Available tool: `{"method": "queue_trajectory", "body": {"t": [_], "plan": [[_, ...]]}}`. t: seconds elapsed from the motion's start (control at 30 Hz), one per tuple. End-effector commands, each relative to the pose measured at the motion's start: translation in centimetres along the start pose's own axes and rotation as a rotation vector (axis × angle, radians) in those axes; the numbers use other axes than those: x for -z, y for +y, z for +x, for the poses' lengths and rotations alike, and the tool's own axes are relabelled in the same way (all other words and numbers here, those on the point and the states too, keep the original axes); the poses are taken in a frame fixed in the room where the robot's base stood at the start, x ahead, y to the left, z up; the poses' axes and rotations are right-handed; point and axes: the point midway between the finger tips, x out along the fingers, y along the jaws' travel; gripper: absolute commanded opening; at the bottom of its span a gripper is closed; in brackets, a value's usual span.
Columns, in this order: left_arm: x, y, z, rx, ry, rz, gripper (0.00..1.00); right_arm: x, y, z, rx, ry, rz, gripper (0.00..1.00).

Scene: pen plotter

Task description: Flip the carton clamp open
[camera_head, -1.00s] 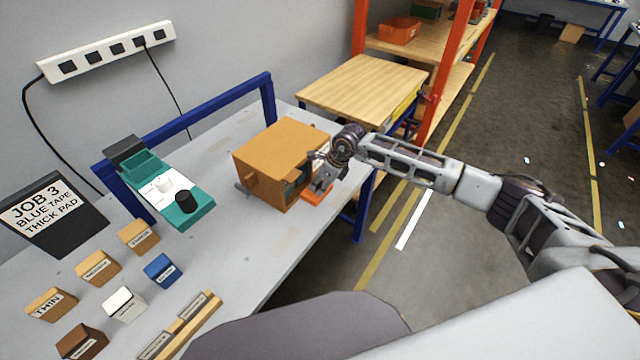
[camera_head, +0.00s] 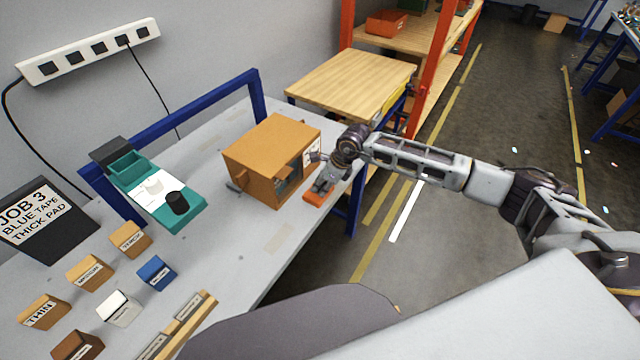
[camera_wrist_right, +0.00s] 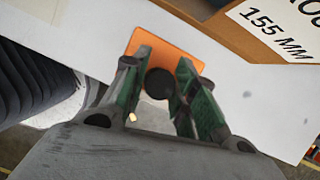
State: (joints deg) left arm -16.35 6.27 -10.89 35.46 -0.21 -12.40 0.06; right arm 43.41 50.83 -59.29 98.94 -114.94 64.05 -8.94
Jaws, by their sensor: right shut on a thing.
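An orange plate (camera_head: 318,196), which looks like the base of the carton clamp, lies on the grey bench beside the open face of a brown carton-like box (camera_head: 262,168). In the right wrist view the orange plate (camera_wrist_right: 135,45) shows beyond a dark round knob (camera_wrist_right: 158,84). My right gripper (camera_head: 326,182) is low over the plate. In the right wrist view its green-padded fingers (camera_wrist_right: 160,82) are shut on the knob, one on each side. The clamp's arm and hinge are hidden or too small to tell. My left gripper is out of view.
A teal device (camera_head: 190,218) with a black knob and several labelled blocks stand to the left. The bench's front edge runs close to the clamp. A wooden table (camera_head: 350,83) stands beyond.

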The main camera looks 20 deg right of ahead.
Motion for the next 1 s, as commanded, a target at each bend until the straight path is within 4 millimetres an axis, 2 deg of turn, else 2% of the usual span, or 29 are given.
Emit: {"method": "queue_trajectory", "body": {"t": [0.1,0.13,0.27,0.47,0.6,0.77,1.0], "plan": [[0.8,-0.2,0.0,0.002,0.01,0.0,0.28,0.4,0.0,0.1,-0.001,0.011,0.001,0.0],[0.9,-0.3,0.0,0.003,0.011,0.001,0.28,0.4,0.0,0.1,-0.001,0.011,0.001,0.32],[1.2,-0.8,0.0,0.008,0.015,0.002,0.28,0.4,0.0,0.1,-0.001,0.009,0.001,0.48],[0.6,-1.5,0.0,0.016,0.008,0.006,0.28,0.2,0.0,0.1,-0.001,0.006,0.0,0.49],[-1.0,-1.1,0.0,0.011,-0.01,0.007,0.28,0.2,0.0,0.0,-0.001,0.005,0.0,0.49],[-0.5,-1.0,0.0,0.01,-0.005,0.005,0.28,0.2,0.0,-0.5,0.0,0.004,0.0,0.49],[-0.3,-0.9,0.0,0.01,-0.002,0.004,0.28,0.2,-0.1,-2.7,0.001,0.004,-0.001,0.49]]}}
